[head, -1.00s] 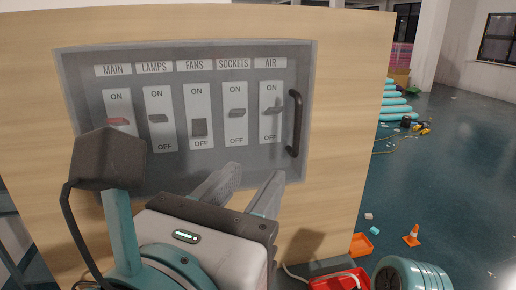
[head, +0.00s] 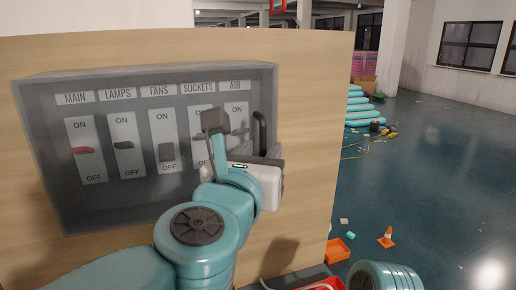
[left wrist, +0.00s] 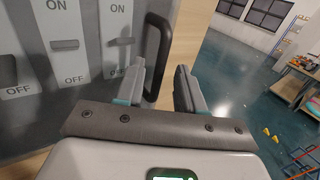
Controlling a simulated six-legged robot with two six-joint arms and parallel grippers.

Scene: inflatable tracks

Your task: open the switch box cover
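The switch box cover (head: 110,212) is a see-through grey panel on a wooden wall, closed over a row of labelled switches. Its dark upright handle (head: 262,130) is at the right edge, its lower part hidden behind my left gripper (head: 243,152). In the left wrist view, the left gripper (left wrist: 160,70) is open. The handle (left wrist: 157,52) shows between its two fingers in the picture, close to the tips. I cannot tell whether a finger touches it. My right gripper is not in view.
The wooden wall (head: 305,110) ends to the right of the box, with open floor (head: 440,180) beyond. An orange cone (head: 387,237) and an orange tray (head: 338,251) are on the floor. Turquoise inflatable tubes (head: 360,107) lie farther back.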

